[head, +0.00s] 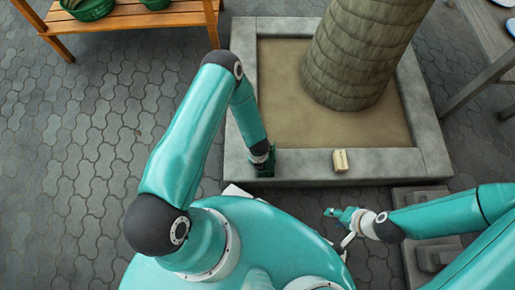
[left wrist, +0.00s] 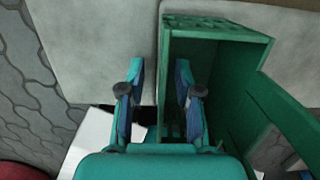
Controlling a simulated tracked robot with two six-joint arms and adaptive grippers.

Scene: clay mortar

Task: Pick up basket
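A dark green basket (left wrist: 245,85) fills the right half of the left wrist view. It is open on top, with a slotted rim at the far end, and sits at the grey stone edge. My left gripper (left wrist: 158,95) is open, one finger outside the basket's left wall and one inside, with the wall between them and visible gaps. In the head view, a bit of the basket (head: 266,170) shows below my left wrist, which hides most of it. My right gripper (head: 342,222) is low in front of the planter, away from the basket; its finger opening is unclear.
A square stone planter (head: 430,135) holds a thick trunk (head: 358,55) in soil. A small tan block (head: 340,160) lies on its front edge. A wooden bench (head: 135,17) with green baskets (head: 90,8) stands top left. Paving on the left is clear.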

